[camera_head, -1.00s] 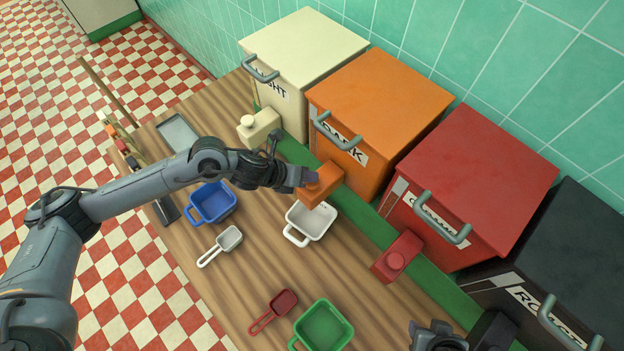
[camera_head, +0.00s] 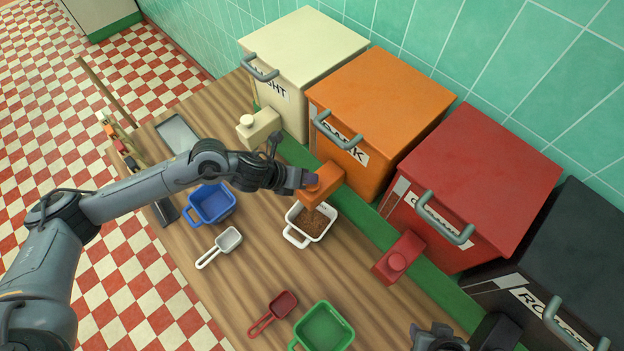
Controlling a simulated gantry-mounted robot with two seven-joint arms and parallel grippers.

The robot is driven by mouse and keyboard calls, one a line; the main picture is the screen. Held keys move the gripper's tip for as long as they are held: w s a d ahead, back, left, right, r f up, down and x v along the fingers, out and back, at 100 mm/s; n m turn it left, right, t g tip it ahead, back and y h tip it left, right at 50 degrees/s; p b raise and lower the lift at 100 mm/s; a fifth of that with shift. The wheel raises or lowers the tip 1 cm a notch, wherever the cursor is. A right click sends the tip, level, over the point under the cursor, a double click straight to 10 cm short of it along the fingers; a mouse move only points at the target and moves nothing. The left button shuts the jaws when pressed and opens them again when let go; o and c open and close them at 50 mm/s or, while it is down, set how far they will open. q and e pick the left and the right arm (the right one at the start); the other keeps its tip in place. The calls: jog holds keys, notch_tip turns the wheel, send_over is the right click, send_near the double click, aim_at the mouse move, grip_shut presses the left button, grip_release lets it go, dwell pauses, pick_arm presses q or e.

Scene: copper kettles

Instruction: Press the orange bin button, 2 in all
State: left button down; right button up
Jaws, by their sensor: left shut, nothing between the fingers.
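The orange bin (camera_head: 385,95), labelled DARK, stands against the tiled wall. Its orange dispenser block (camera_head: 327,181) juts out from the front at the bottom. My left gripper (camera_head: 308,180) is shut and empty, with its tips at the button on the front of this block; the gripper hides most of the button. A white handled tray (camera_head: 317,233) sits right below the block and holds brown granules (camera_head: 311,221). My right gripper (camera_head: 438,335) is at the bottom edge, partly cut off, and I cannot tell its jaw state.
A cream bin (camera_head: 300,50), a red bin (camera_head: 480,180) and a black bin (camera_head: 570,260) flank the orange one, each with a handle. A blue tray (camera_head: 211,204), a white scoop (camera_head: 227,240), a red scoop (camera_head: 282,303) and a green tray (camera_head: 323,328) lie on the wooden counter (camera_head: 230,285).

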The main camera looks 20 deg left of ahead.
dwell(0.5)
pick_arm(q)
jog(key=shift+r+p, duration=0.4)
jog(key=shift+p, duration=0.05)
jog(key=shift+s+r+p, duration=0.1)
jog(key=shift+r+p, duration=0.4)
jog(key=shift+r, duration=0.3)
jog(key=shift+r, duration=0.1)
jog(key=shift+r+p, duration=1.85)
jog(key=shift+r, duration=0.6)
dwell(0.5)
